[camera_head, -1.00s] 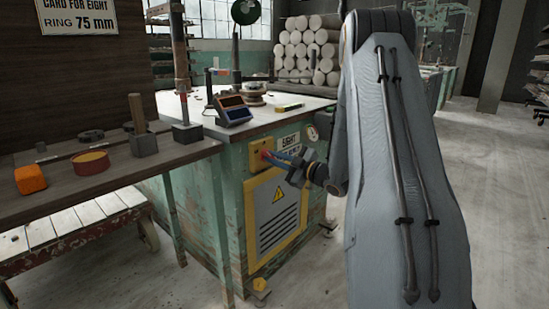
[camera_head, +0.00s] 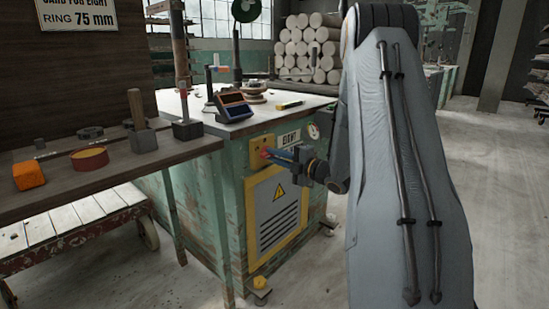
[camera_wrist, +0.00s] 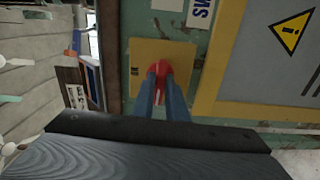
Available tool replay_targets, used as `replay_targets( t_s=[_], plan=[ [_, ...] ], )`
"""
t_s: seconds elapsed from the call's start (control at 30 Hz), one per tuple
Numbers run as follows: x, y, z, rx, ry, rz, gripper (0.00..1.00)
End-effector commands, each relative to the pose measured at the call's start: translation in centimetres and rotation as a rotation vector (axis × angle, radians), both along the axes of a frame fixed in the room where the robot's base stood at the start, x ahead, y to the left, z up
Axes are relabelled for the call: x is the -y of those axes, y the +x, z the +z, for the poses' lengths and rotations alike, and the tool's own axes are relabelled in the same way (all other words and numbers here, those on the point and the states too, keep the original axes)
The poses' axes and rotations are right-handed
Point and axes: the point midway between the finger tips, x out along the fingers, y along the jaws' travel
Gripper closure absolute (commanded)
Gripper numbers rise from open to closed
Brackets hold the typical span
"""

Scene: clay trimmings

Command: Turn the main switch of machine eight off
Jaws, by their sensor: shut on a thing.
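Machine eight is the green, worn cabinet (camera_head: 222,190) with a pale top. A yellow switch plate (camera_head: 257,152) is on its front, and a red switch knob (camera_head: 264,154) sits on that plate. In the wrist view the red knob (camera_wrist: 160,68) shows between the blue fingertips on the yellow plate (camera_wrist: 177,57). My gripper (camera_head: 272,155) reaches the plate from the right and is shut on the knob. The fingers (camera_wrist: 158,90) hide part of the knob, and I cannot read its exact position.
A grey vent panel with a warning sign (camera_head: 278,193) is below the switch. A gauge (camera_head: 313,131) is at the right. A dark bench (camera_head: 60,190) with an orange block (camera_head: 29,176) stands at the left. The floor at right is clear.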

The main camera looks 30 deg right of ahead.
Motion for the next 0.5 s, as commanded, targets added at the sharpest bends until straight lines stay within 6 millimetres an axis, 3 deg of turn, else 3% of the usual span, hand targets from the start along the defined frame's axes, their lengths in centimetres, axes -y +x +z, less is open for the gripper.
replay_targets(
  t_s=[0.5],
  plan=[
    [0.01,-0.08,-0.15,0.018,-0.055,0.000,1.00]
  ],
)
